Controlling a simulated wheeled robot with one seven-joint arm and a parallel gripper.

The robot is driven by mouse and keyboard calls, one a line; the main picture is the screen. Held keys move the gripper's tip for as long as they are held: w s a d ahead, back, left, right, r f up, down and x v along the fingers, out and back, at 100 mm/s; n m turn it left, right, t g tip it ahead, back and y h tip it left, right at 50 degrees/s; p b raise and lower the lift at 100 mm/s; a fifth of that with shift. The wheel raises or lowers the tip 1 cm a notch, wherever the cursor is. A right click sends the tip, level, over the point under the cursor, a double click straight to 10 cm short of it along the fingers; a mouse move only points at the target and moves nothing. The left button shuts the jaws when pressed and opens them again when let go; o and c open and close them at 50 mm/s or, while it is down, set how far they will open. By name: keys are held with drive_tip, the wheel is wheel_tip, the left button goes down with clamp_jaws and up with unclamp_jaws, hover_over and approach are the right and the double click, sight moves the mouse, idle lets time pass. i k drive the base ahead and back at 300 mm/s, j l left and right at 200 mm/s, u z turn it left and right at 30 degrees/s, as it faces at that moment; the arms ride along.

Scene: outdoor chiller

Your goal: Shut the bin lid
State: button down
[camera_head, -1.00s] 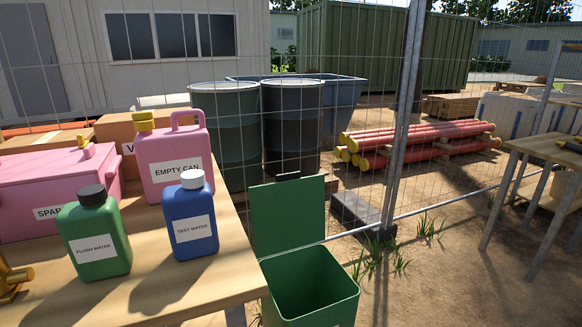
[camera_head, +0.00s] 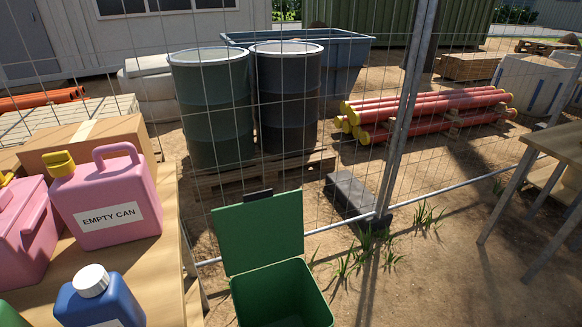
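The green bin (camera_head: 283,296) stands on the ground at the lower middle of the head view, just right of the wooden table. Its green lid (camera_head: 259,234) is up, standing nearly upright at the bin's back edge. A small dark handle or tab (camera_head: 258,195) sits on the lid's top edge. The bin's open mouth shows, and its lower part is cut off by the picture's bottom edge. My gripper is not in view.
A wire fence with a metal post (camera_head: 402,120) runs behind the bin. Open dirt lies to the right, before another table (camera_head: 552,141).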

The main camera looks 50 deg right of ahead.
sight(266, 229)
drive_tip(key=l, duration=0.45)
drive_tip(key=i+l+z, duration=0.1)
drive_tip(key=l, duration=0.4)
drive_tip(key=i+l, duration=0.1)
drive_tip(key=l, duration=0.35)
drive_tip(key=l+z, duration=0.1)
drive_tip(key=l, duration=0.4)
drive_tip(key=i+l, duration=0.3)
drive_tip(key=i, duration=0.15)
drive_tip(key=i+l+z, duration=0.15)
drive_tip(key=i+l, duration=0.15)
drive_tip(key=i, duration=0.1)
